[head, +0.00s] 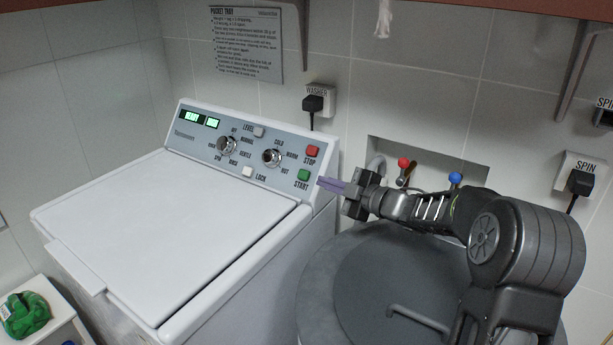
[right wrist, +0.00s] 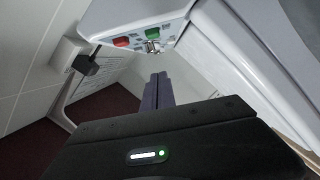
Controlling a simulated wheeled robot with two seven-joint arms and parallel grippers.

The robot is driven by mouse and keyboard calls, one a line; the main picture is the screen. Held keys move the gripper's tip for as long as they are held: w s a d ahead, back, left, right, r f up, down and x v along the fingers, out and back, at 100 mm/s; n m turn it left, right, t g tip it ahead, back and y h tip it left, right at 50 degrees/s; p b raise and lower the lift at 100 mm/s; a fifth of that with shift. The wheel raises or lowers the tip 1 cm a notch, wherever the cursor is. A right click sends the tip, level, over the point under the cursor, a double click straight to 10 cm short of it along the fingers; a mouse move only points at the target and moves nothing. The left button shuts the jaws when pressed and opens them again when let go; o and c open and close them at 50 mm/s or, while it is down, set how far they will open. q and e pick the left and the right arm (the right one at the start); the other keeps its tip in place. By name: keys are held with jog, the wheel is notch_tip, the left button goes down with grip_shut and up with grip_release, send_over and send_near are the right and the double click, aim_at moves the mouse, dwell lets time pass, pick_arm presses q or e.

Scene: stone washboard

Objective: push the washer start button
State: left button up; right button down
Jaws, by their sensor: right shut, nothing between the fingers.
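The white washer (head: 165,230) has a grey control panel along its back. The green START button (head: 304,175) is at the panel's lower right, below the red STOP button (head: 312,151). My right gripper (head: 320,182) is shut and empty. Its purple fingertips are just right of the green button in the head view, by the panel's right edge. A gap shows there between tips and button. My left gripper is not in view.
Knobs, including one near the COLD label (head: 272,157), and white buttons share the panel. A round grey tub lid (head: 370,270) lies below my right arm. Red (head: 404,163) and blue (head: 455,178) taps are behind the arm. A WASHER plug (head: 313,103) is on the wall.

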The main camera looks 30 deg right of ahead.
aim_at(304, 175)
jog(key=w+f, duration=0.1)
jog(key=w, duration=0.2)
jog(key=w+f+p, duration=0.1)
jog(key=w, duration=0.3)
jog(key=w+f+p, duration=0.1)
jog(key=w, duration=0.2)
jog(key=shift+w+a+f, duration=0.15)
jog(key=shift+w+a, duration=0.05)
jog(key=shift+a, duration=0.2)
jog(key=shift+w+d+f+p, duration=0.15)
jog(key=shift+d+f+p, duration=0.05)
jog(key=shift+f+p, duration=0.1)
